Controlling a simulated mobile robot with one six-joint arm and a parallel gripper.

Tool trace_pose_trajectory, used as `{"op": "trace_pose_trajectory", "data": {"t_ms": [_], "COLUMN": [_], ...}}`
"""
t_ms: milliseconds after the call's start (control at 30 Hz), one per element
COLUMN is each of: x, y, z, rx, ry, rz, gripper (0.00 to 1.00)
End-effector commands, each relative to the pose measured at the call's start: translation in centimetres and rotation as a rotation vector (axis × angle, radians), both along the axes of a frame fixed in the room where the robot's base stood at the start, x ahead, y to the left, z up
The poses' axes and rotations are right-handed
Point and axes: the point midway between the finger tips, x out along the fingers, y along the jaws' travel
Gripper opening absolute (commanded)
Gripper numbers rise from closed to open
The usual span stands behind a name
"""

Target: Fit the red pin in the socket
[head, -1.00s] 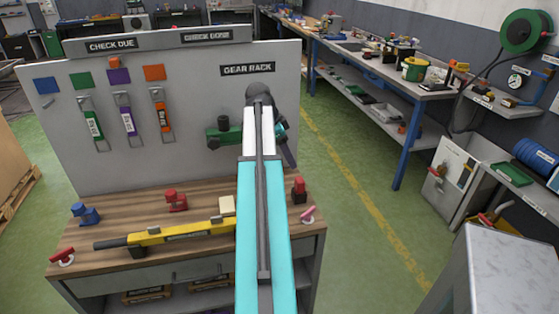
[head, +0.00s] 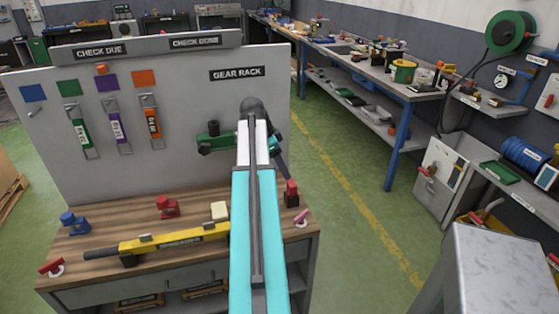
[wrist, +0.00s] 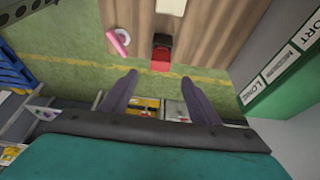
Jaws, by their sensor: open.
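A dark red pin (head: 51,266) with a crosswise handle is at the bench's left front corner, against a small white ring (head: 58,272). A pinker pin (head: 301,217) is near the right front edge; the wrist view also shows this pin (wrist: 117,42) tilted beside a white ring (wrist: 125,35). I cannot tell which ring is the socket. My gripper (wrist: 160,77) is open and empty, with both dark fingers apart above the bench's front edge. In the head view, my arm hides most of it.
A red-topped black block (wrist: 161,52) stands on the bench (head: 190,200) close to the fingers. A yellow bar (head: 175,240), blue block (head: 74,223) and red block (head: 167,207) are also there. The upright board (head: 150,130) rises behind.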

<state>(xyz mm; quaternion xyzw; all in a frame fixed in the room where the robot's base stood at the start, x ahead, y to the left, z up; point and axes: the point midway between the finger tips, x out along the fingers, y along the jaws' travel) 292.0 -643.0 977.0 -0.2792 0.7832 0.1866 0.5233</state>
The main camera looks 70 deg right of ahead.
Motion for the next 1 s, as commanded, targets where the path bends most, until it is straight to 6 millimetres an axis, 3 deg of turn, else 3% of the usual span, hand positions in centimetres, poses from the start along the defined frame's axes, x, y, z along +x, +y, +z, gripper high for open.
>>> {"op": "trace_pose_trajectory", "data": {"t_ms": [1000], "x": [-3.1], "y": [-2.5], "z": [-9.5], "rx": [0.000], "ry": [0.000], "rz": [-0.001], "gripper": [0.56]}}
